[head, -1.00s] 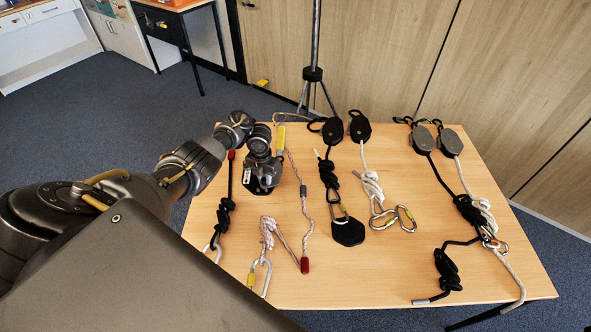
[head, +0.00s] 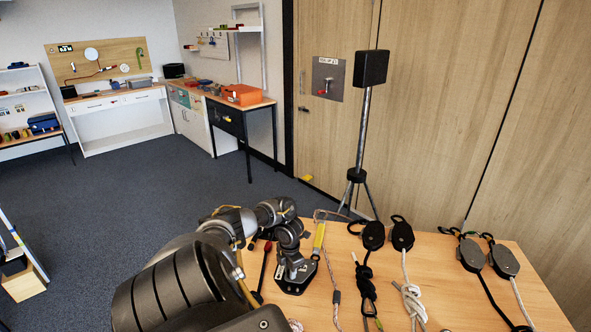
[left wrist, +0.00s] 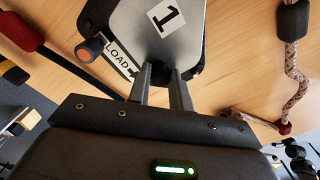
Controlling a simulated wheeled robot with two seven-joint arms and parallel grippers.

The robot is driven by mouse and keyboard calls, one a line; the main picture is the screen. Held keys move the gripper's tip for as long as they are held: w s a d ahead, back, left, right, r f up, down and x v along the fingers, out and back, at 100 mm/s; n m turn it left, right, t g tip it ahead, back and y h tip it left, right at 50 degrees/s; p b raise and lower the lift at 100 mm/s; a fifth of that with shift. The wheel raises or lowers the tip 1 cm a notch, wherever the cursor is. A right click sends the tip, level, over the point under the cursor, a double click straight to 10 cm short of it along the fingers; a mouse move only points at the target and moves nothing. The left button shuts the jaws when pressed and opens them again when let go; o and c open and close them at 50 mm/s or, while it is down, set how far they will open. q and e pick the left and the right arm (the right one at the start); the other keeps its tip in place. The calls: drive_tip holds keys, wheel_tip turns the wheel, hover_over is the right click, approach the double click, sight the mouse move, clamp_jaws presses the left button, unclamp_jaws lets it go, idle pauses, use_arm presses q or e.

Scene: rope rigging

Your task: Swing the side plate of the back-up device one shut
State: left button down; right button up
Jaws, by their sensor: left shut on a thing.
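Back-up device one (head: 297,284) lies at the table's left end in the head view, mostly under my left gripper (head: 292,258). In the left wrist view its silver side plate (left wrist: 185,40), labelled 1, lies over a black plate. A LOAD label with an arrow and an orange-tipped knob (left wrist: 86,52) are beside it. My left gripper (left wrist: 161,74) is closed at the side plate's near edge, its fingers close together on a dark part there. The plate's far end is out of view, so I cannot tell how fully it covers the device. My right gripper is not in view.
Several pulleys with ropes lie further right, one black pulley (head: 373,236) nearest. A tripod stand (head: 357,175) stands behind the table (head: 440,270).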

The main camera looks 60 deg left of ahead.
use_arm(q)
drive_tip(key=shift+w+a+r, duration=0.1)
drive_tip(key=shift+w, duration=0.05)
drive_tip(key=c, duration=1.3)
unclamp_jaws()
drive_tip(key=shift+o, duration=0.2)
wheel_tip(320, 180, up, 11)
drive_tip(key=shift+f, duration=0.2)
